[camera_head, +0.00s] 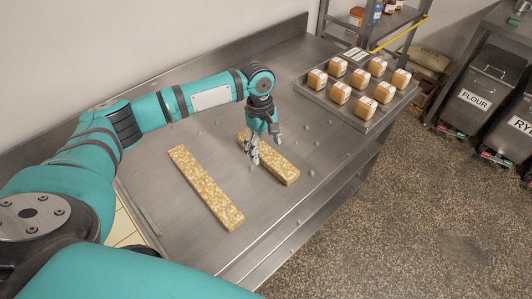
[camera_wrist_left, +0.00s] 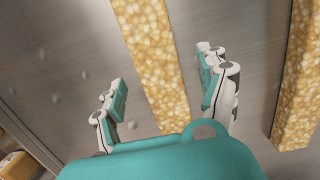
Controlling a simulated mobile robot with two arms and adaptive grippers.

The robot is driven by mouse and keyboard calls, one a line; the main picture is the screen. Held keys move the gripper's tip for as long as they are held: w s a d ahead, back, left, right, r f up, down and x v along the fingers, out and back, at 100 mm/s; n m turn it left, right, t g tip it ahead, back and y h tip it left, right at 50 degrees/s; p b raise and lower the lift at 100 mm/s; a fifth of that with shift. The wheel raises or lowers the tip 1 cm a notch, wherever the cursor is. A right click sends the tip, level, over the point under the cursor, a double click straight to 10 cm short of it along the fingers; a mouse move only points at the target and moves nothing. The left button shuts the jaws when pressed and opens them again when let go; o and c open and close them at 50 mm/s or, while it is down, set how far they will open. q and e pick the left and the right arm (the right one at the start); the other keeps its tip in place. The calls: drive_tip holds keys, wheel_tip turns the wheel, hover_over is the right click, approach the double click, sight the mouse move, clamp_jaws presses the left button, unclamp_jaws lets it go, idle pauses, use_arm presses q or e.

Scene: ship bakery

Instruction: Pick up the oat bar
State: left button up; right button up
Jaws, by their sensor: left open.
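Two pale, grainy oat bars lie flat on the steel table. The longer-looking oat bar (camera_head: 205,187) is at the left in the head view and shows along the right side of the left wrist view (camera_wrist_left: 297,90). The other oat bar (camera_head: 284,170) is further right, partly hidden by my left gripper (camera_head: 265,148). In the left wrist view this bar (camera_wrist_left: 148,50) runs between the two spread fingers. The gripper is open and empty above it; I cannot tell how large the gap is. My right gripper is in neither view.
A tray (camera_head: 357,121) with several small labelled loaves stands at the table's far right. Small pale bits are scattered on the steel table (camera_head: 200,138). A wall runs behind the table. A shelf and bins, one marked flour (camera_head: 474,99), stand beyond it.

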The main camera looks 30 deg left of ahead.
use_arm(q)
drive_tip(key=shift+d+f, duration=0.1)
drive_tip(key=shift+f, duration=1.15)
drive_tip(key=c, duration=1.4)
drive_tip(key=shift+r, duration=0.15)
